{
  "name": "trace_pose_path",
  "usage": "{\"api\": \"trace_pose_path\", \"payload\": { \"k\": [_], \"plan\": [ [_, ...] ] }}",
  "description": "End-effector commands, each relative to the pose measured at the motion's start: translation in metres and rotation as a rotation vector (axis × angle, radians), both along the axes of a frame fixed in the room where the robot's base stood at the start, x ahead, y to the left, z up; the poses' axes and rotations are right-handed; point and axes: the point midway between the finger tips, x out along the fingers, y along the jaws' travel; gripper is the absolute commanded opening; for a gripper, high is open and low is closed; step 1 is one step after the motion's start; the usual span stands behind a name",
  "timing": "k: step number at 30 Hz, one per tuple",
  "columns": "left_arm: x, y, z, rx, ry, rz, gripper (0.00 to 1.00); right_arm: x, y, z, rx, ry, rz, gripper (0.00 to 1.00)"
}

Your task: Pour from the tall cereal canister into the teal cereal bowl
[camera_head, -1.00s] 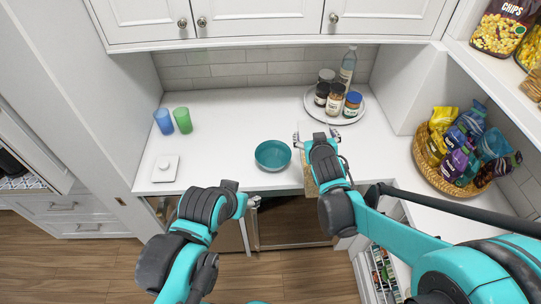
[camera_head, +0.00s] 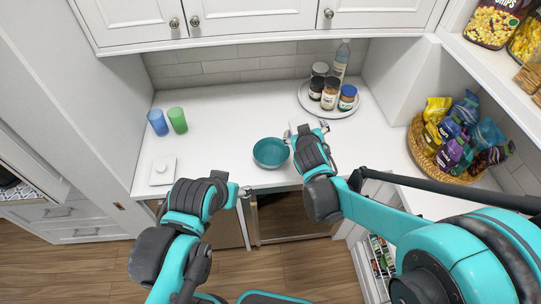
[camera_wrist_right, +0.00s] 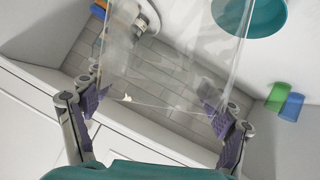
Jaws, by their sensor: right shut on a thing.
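The teal cereal bowl (camera_head: 271,153) stands on the white counter near its front edge; part of it also shows at the top of the right wrist view (camera_wrist_right: 252,14). My right gripper (camera_head: 308,128) is just right of the bowl and slightly behind it. In the right wrist view its fingers (camera_wrist_right: 158,108) are shut on the clear tall cereal canister (camera_wrist_right: 170,65). The canister looks tilted, and a small pale fleck shows inside it. In the head view my arm mostly hides it. My left gripper (camera_head: 243,193) is at the counter's front edge, its fingers too small to judge.
A blue cup (camera_head: 157,122) and a green cup (camera_head: 177,120) stand at the left, behind a small white square item (camera_head: 162,171). A round tray (camera_head: 304,101) with jars and a bottle is at the back right. A basket (camera_head: 416,149) of bags stands right. The left-middle counter is clear.

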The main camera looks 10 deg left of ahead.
Motion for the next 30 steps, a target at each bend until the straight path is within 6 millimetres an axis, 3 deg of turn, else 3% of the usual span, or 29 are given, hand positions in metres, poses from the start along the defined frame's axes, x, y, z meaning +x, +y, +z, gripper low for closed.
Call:
{"api": "trace_pose_path", "payload": {
  "k": [30],
  "plan": [
    [0.000, 0.000, -0.007, 0.000, 0.000, 0.000, 0.55, 0.012, 0.040, 0.000, -0.001, -0.002, 0.002, 0.24]
  ]
}}
